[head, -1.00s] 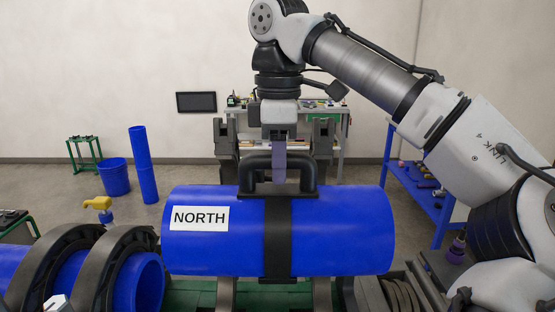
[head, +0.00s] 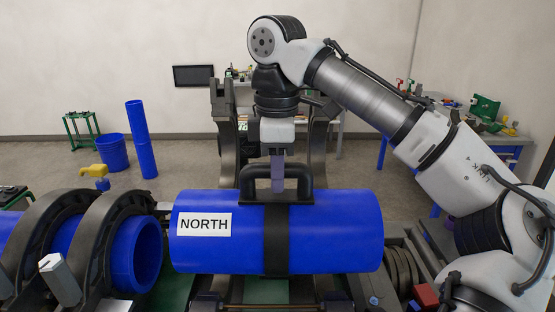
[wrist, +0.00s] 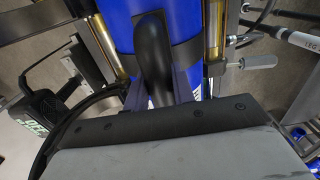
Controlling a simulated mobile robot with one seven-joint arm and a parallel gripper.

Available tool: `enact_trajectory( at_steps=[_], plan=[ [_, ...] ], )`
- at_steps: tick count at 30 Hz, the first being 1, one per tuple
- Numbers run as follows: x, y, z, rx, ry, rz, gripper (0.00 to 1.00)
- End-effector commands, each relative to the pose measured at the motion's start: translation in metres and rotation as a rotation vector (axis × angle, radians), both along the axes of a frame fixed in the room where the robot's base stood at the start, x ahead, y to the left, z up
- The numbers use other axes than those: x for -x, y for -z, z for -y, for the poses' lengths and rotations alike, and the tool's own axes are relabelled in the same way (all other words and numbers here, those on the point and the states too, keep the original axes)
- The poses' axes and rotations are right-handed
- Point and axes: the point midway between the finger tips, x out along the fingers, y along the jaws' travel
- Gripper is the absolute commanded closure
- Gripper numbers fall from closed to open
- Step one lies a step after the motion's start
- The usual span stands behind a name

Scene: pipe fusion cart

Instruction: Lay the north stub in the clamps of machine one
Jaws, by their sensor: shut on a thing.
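The north stub (head: 335,230) is a large blue pipe piece with a white NORTH label and a black band with a handle (head: 276,172) on top. My gripper (head: 278,185) is shut on that handle from above, and the stub hangs level. In the wrist view the handle (wrist: 152,55) shows between my fingers, over the blue stub (wrist: 185,20). The machine's left clamps (head: 97,255) are dark rings around another blue pipe (head: 137,255), whose open end faces the stub. Open dark clamp arms (head: 320,130) stand up behind the stub. The clamp seats below the stub are mostly hidden.
A yellow-topped knob (head: 98,171) and a grey hex post (head: 60,280) stand at the left clamps. A blue bin (head: 113,152) and upright blue pipe (head: 141,140) stand on the floor behind. Benches with tools stand at the back and right (head: 490,138).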

Motion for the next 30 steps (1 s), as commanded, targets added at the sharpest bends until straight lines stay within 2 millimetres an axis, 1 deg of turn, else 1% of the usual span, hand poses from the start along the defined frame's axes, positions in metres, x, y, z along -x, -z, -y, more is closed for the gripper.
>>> enact_trajectory(
  at_steps=[1,6,13,21,30],
  plan=[
    [0.0,0.006,0.0,-0.002,-0.002,0.001,1.0],
    [0.0,0.023,0.0,-0.002,-0.002,0.001,1.0],
    [0.0,0.041,0.0,-0.001,-0.001,0.002,1.0],
    [0.0,0.049,0.0,-0.001,-0.001,0.002,1.0],
    [0.0,0.049,0.0,-0.001,0.0,0.002,1.0]
  ],
)
